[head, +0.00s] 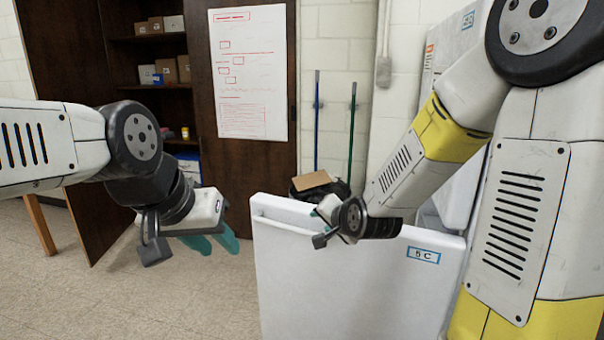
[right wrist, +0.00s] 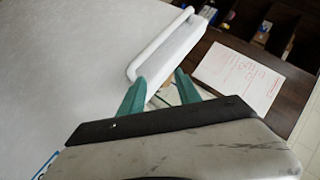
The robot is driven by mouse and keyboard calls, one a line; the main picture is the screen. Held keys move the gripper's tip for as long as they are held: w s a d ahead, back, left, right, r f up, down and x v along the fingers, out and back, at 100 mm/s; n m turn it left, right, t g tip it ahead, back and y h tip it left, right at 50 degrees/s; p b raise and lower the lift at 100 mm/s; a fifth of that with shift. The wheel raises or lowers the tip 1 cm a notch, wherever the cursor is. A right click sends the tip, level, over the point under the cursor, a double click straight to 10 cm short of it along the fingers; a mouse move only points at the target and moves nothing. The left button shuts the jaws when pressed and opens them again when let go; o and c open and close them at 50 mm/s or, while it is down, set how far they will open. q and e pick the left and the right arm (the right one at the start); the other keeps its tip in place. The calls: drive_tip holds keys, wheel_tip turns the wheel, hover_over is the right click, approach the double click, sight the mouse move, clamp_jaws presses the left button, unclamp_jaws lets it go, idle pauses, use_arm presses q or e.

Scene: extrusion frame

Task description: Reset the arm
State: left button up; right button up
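My left gripper (head: 218,242) hangs in front of the dark cabinet in the head view. Its two teal fingers are apart and nothing shows between them. My right gripper (right wrist: 160,82) shows two teal fingers spread apart and empty in the right wrist view. In the head view my right wrist mostly hides that gripper, at the top edge of a white panel marked "5 C" (head: 350,285). The panel's white handle (right wrist: 160,45) lies just past the right fingertips in the wrist view; I cannot tell whether they touch. The handle (head: 285,226) also shows in the head view.
A dark cabinet (head: 85,130) with boxes on its shelves stands open at the back left. A paper sheet (head: 250,70) hangs on its door. Two broom handles (head: 351,130) and a cardboard piece (head: 311,180) are behind the panel. The floor (head: 110,300) at left is clear.

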drive_tip(key=s+d+r+n+g, duration=0.2)
drive_tip(key=s+d+r+n, duration=0.1)
drive_tip(key=s, duration=0.8)
drive_tip(key=s+d+r+n+g+h, duration=0.1)
drive_tip(key=s+d+r+n+g, duration=0.2)
drive_tip(key=s, duration=0.9)
wheel_tip(320, 180, up, 3)
drive_tip(key=d+n, duration=0.1)
drive_tip(key=d, duration=0.1)
drive_tip(key=shift+d+n, duration=0.3)
drive_tip(key=shift+d, duration=0.05)
